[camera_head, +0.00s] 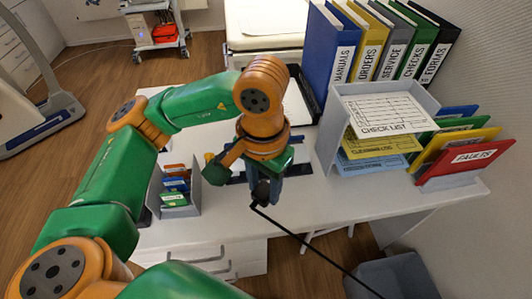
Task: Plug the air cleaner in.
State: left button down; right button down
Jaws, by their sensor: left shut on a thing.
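My left gripper (266,178) hangs over the white desk, pointing down near its front edge. It is shut on a dark plug (260,194), mostly hidden between the fingers. A black cord (310,244) bends out from below the plug and runs down to the right, out of the picture. I cannot make out the air cleaner or a socket. My right gripper is not in view.
The desk (300,215) bears binders (334,55), a paper tray (327,150), a folder rack (455,180) and a small card holder (181,208). A grey bin (395,277) stands below on the right. The desk front right of the gripper is mostly clear.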

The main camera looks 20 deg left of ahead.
pick_arm(q)
jog(key=s+d+r+m, duration=0.1)
jog(key=d+r+m, duration=0.3)
jog(key=d, duration=0.3)
jog(key=shift+s+d+r+m, duration=0.2)
jog(key=shift+d+r+m, duration=0.2)
jog(key=shift+m, duration=0.5)
jog(key=d+f+m, duration=0.1)
jog(key=m, duration=0.1)
jog(key=w+d+f+m, duration=0.1)
jog(key=d+f+m, duration=0.1)
jog(key=shift+w+d+f+m, duration=0.1)
jog(key=shift+d+f+m, duration=0.1)
jog(key=shift+m, duration=0.1)
jog(key=shift+a, duration=0.1)
jog(key=s+a+r+n, duration=0.1)
jog(key=a+r+n, duration=0.5)
jog(key=n, duration=0.2)
jog(key=shift+a+r, duration=0.25)
jog(key=shift+r, duration=0.05)
jog(key=shift+d, duration=0.1)
